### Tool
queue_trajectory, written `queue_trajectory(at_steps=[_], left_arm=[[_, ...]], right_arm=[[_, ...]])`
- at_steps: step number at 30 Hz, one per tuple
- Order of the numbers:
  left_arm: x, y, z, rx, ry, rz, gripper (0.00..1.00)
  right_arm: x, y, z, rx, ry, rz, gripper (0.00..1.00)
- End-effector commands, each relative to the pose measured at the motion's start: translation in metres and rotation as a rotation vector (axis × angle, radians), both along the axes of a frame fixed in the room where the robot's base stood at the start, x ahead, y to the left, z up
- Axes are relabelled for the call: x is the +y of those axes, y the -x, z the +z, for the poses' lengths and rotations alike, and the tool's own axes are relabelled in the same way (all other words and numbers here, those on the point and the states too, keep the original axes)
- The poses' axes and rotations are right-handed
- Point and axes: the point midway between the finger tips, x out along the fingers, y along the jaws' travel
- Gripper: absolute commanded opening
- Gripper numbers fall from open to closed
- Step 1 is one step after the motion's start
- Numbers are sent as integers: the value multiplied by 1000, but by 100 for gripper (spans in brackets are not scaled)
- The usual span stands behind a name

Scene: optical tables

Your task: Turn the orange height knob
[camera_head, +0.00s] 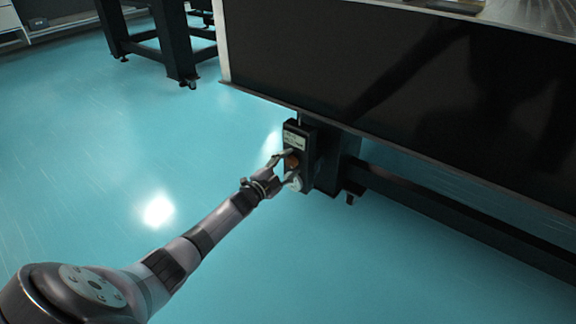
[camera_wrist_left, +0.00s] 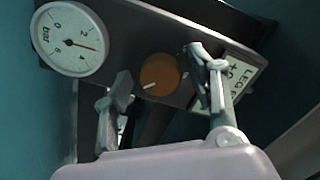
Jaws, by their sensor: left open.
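The orange height knob (camera_wrist_left: 160,75) is round with a white pointer mark and sits on a dark control box (camera_head: 304,137). In the head view the knob (camera_head: 291,163) is small and partly covered by my fingers. My left gripper (camera_head: 284,168) reaches the box from the left. In the left wrist view my left gripper (camera_wrist_left: 162,85) is open, with one finger on each side of the knob. A gap shows between each finger and the knob, and I cannot tell how far the tips are from the panel. My right gripper is not in view.
A round pressure gauge (camera_wrist_left: 70,40) marked bar and a white label (camera_wrist_left: 240,78) flank the knob. The box is by a leg under a large black-sided optical table (camera_head: 400,75). A low crossbar (camera_head: 450,215) runs right. The teal floor (camera_head: 90,170) at left is clear.

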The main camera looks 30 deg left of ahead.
Motion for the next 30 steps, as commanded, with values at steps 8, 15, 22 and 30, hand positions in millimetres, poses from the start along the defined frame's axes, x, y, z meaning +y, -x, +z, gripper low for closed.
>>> queue_trajectory(at_steps=[8,15,22,30], left_arm=[[2,17,-1,1,-2,0,53],[5,59,-2,3,-1,-1,53],[7,97,-1,2,0,-1,53],[9,119,0,1,0,-1,53]], right_arm=[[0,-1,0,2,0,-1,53],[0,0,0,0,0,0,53],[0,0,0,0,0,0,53],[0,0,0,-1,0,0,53]])
